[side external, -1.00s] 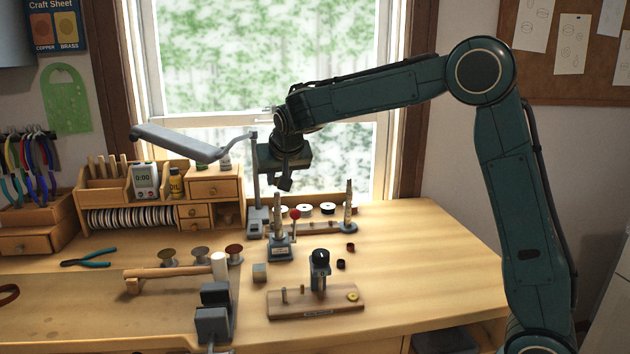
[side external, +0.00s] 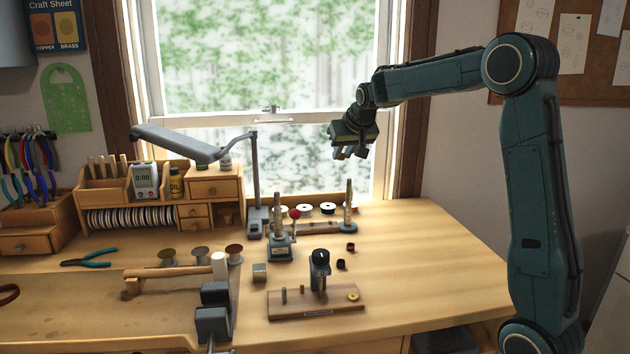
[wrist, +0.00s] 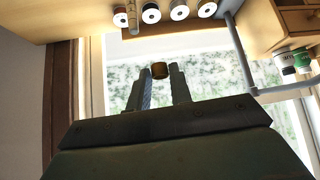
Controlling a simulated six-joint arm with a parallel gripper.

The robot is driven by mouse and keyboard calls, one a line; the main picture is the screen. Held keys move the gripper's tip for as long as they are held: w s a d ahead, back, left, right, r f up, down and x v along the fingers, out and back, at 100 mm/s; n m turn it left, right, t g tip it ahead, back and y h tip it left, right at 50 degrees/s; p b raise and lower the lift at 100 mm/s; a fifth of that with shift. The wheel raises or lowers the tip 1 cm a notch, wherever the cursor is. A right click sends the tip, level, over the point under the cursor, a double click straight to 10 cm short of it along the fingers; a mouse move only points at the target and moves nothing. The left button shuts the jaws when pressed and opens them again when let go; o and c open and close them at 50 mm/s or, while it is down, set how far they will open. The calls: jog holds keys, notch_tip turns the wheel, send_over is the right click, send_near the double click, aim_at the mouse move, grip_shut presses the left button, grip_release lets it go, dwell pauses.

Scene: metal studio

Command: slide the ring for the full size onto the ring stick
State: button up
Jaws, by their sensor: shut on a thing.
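My gripper (side external: 350,153) is in the air above the back right of the bench, in front of the window. In the side view the ring is too small to make out. A tapered, stepped stick on a round base, which looks like the ring stick (side external: 348,206), stands upright at the back right, below my gripper and apart from it. A similar stick also shows at the top of the wrist view (wrist: 132,14).
Two small dark rings (side external: 350,246) (side external: 341,264) lie on the bench. A wooden board with a dark clamp-like holder (side external: 319,270) stands in front. White spools (side external: 328,208) line the back. A grey lamp (side external: 254,185) rises at left. The bench's right side is clear.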

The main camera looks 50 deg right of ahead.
aim_at(350, 181)
jog(key=shift+s+d+r, duration=0.15)
jog(key=shift+s+d, duration=0.25)
jog(key=shift+d, duration=0.2)
jog(key=shift+s+d+r, duration=0.1)
jog(key=shift+s+d, duration=0.25)
jog(key=shift+d, duration=0.2)
jog(key=shift+f, duration=0.2)
jog(key=shift+f, duration=2.2)
jog(key=shift+f, duration=1.7)
jog(key=o, duration=0.9)
jog(key=shift+o, duration=0.2)
jog(key=shift+r, duration=0.1)
jog(key=v, duration=1.3)
jog(key=shift+s+r, duration=0.2)
jog(key=shift+r, duration=0.05)
jog(key=shift+a, duration=0.2)
